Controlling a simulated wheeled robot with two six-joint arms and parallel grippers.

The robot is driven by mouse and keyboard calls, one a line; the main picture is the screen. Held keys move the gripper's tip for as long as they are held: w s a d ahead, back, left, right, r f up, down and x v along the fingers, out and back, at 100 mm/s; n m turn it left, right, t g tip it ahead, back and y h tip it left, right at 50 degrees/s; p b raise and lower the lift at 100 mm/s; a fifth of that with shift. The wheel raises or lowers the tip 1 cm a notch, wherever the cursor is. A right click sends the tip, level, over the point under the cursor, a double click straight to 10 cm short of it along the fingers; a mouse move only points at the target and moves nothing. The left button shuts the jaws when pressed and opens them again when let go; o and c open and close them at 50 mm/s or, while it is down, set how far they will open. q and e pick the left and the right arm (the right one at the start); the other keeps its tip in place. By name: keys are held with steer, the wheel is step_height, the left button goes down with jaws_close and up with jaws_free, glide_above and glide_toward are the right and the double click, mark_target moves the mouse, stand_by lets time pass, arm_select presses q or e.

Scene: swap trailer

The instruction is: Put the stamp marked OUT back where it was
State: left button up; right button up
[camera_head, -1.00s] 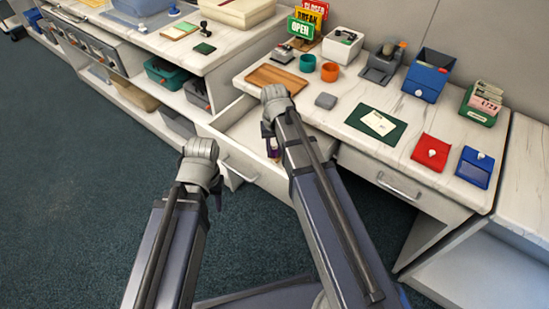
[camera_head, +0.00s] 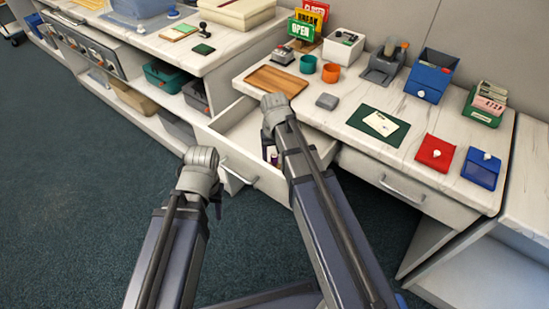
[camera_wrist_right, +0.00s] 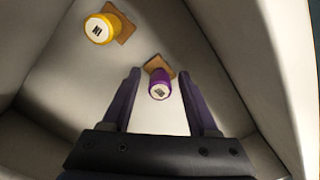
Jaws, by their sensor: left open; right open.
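A purple-topped stamp (camera_wrist_right: 159,88) with a brown base stands in the open drawer (camera_wrist_right: 65,125). Its white label is too small to read for certain. In the right wrist view it appears between the fingers of my right gripper (camera_wrist_right: 159,75), which are open with gaps on both sides. A yellow-topped stamp (camera_wrist_right: 100,30) marked IN stands to its upper left in the drawer. In the head view my right gripper (camera_head: 268,148) reaches down into the drawer (camera_head: 238,130), and the purple stamp (camera_head: 273,158) partly shows beside it. My left gripper (camera_head: 214,203) is open, outside the drawer front, its fingers mostly hidden.
Drawer walls stand close around my right gripper. Floor lies free at the left.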

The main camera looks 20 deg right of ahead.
mark_target(274, 155)
arm_select(q)
steer(key=shift+r, duration=0.1)
arm_select(e)
steer(key=shift+r, duration=0.1)
step_height(274, 155, up, 12)
steer(key=p, duration=1.3)
arm_select(q)
step_height(274, 155, up, 12)
steer(key=shift+b, duration=0.3)
arm_select(e)
steer(key=s+a+n+h, duration=0.1)
steer(key=s+a+n, duration=0.4)
steer(key=s+a, duration=0.5)
steer(key=s, duration=0.4)
steer(key=shift+s+a+r, duration=0.15)
steer(key=shift+a, duration=0.1)
arm_select(q)
steer(key=shift+w, duration=0.1)
